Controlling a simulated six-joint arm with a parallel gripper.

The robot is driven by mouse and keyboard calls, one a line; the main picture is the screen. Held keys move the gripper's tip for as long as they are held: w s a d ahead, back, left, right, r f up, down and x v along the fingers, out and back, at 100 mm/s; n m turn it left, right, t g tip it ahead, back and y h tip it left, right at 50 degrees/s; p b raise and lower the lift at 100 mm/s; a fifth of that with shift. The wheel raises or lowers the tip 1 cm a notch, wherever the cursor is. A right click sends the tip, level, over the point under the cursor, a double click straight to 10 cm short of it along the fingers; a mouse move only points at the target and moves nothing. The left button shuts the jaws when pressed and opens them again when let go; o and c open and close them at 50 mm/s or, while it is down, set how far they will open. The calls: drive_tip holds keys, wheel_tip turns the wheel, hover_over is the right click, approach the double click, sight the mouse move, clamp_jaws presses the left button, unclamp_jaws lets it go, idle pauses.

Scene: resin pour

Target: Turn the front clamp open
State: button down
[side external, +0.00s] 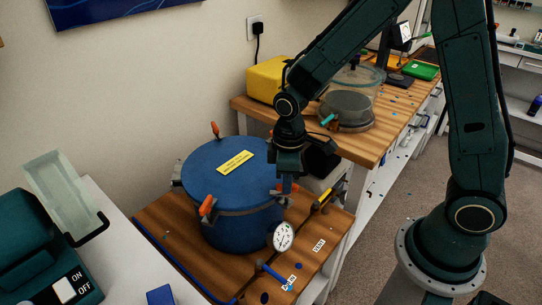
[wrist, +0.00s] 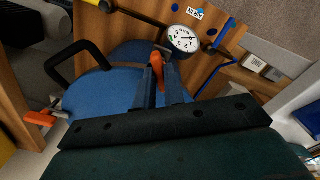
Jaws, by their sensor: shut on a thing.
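The blue pressure pot (side external: 235,215) stands on the wooden bench with its blue lid (side external: 205,165) on. My gripper (side external: 285,178) is at the lid's right rim in the side view. In the wrist view my gripper (wrist: 160,74) is shut on an orange clamp handle (wrist: 157,63), close to the pressure gauge (wrist: 183,38). The fingers hide part of this clamp. Other orange-handled clamps show at the rim's near left (side external: 208,205) and back (side external: 215,130). One also shows at the left of the wrist view (wrist: 40,118).
The gauge (side external: 283,237) sticks out low on the pot's near side, with a blue-handled valve (side external: 270,268) nearby. A yellow-handled part (side external: 324,196) lies right of the pot. A glass chamber (side external: 352,95) and a yellow case (side external: 268,82) stand behind. A black handle (wrist: 75,55) arches over the lid.

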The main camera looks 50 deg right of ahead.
drive_tip(key=n, duration=0.5)
drive_tip(key=shift+n, duration=0.3)
drive_tip(key=n, duration=0.5)
drive_tip(key=shift+n, duration=0.3)
drive_tip(key=c, duration=1.5)
unclamp_jaws()
drive_tip(key=shift+r, duration=0.2)
wheel_tip(320, 180, up, 14)
drive_tip(key=shift+f, duration=0.25)
